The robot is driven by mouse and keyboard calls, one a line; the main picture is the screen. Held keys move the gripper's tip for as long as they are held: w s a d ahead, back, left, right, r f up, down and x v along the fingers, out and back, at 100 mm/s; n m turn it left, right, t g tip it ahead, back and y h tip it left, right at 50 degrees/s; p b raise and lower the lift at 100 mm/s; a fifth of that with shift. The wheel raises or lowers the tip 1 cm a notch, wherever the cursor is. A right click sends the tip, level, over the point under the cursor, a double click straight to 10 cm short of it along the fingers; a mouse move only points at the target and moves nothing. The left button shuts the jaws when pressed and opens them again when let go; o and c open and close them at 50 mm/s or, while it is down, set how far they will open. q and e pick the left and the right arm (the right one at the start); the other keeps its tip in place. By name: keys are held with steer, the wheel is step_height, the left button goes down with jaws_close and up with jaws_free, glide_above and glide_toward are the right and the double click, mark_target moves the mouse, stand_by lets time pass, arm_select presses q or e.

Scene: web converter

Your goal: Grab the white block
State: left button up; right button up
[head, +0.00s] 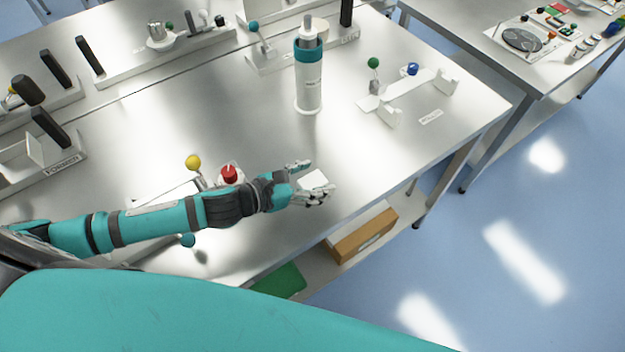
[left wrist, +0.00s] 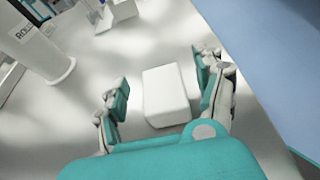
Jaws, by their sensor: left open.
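The white block (head: 314,181) lies on the metal table (head: 262,240) close to its front right edge. In the left wrist view the block (left wrist: 167,96) sits between the two fingers of my left gripper (left wrist: 164,92), with a visible gap on each side. My left gripper (head: 309,181) is open, its fingers on either side of the block and low over the table in the head view. My right gripper is not in view.
A white and teal cylinder (head: 309,80) stands behind the block. A white fixture with green and blue knobs (head: 408,91) is at the back right. A red knob (head: 229,174) and a yellow ball (head: 193,162) are beside my left arm. The table's edge is close on the right.

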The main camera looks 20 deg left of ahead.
arm_select(q)
steer(key=shift+x, duration=1)
steer(key=shift+s, duration=0.1)
steer(key=shift+c, duration=0.2)
steer(key=shift+c, duration=1.3)
steer(key=c, duration=1)
steer(key=shift+r, duration=0.1)
